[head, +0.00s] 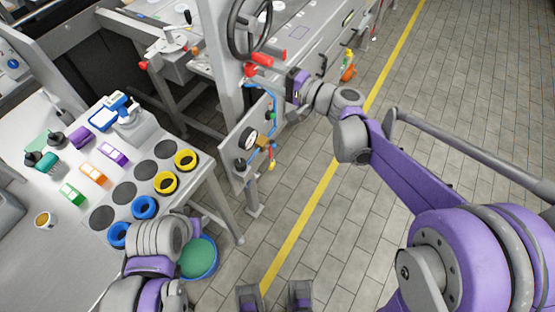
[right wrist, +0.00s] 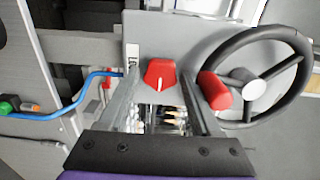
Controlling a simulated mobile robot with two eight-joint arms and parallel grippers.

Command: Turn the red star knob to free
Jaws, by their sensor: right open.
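The red star knob (right wrist: 160,74) sits on a grey panel (right wrist: 185,35) in the right wrist view. It has a pale pointer line on its face. My right gripper (right wrist: 158,88) is open, with one finger to the left of the knob and one to the right. I cannot tell whether either finger touches it. In the head view, my right gripper (head: 280,80) is in front of the machine column, below the handwheel. A small label (right wrist: 133,52) is beside the knob, too small to read. My left arm shows at the lower left in the head view, but its fingers do not show.
A black handwheel (right wrist: 258,75) with a red handle (right wrist: 213,90) is close to the right finger. A blue hose (right wrist: 85,88) runs at the left. In the head view, a table (head: 70,255) with colored parts stands left, a blue-rimmed bucket (head: 212,268) below.

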